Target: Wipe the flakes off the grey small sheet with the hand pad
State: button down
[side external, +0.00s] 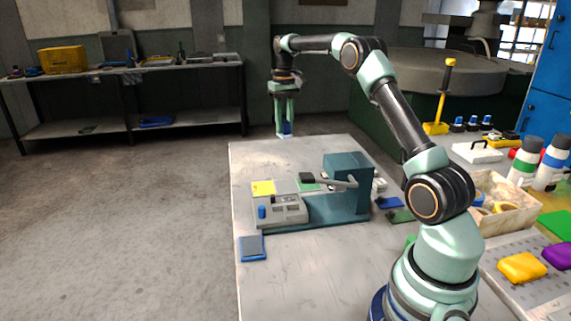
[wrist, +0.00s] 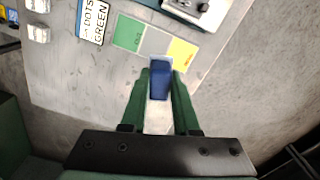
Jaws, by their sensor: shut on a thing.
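My gripper (side external: 285,128) is shut on the blue hand pad (wrist: 160,82), which has a pale edge around its base. A grey small sheet seems to lie between these two, hard to tell from the grey table and partly hidden by the pad in the wrist view. I cannot make out flakes.
A teal press (side external: 347,192) and a grey box with a blue knob (side external: 280,210) stand mid-table. A blue-edged grey plate (side external: 252,248) lies at the front left. A "DOTS GREEN" card (wrist: 92,22) lies beside the green sheet. The far table strip is clear.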

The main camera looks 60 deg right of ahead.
jog(key=shift+s+a+f+n, duration=1.15)
jog(key=shift+a+f+n, duration=0.25)
jog(key=shift+f+n, duration=1)
jog(key=shift+s+a+f+n, duration=1.15)
jog(key=shift+a+f+n, duration=0.25)
jog(key=shift+f+n, duration=1)
jog(key=shift+s+a+f+n, duration=1.15)
jog(key=shift+a+f+n, duration=0.25)
jog(key=shift+f+n, duration=1)
jog(key=shift+f, duration=0.35)
jog(key=shift+s+a, duration=0.25)
jog(key=shift+w+d, duration=0.5)
jog(key=shift+s+a, duration=0.2)
jog(key=shift+s, duration=0.05)
jog(key=shift+s+a, duration=0.25)
jog(key=shift+a, duration=0.1)
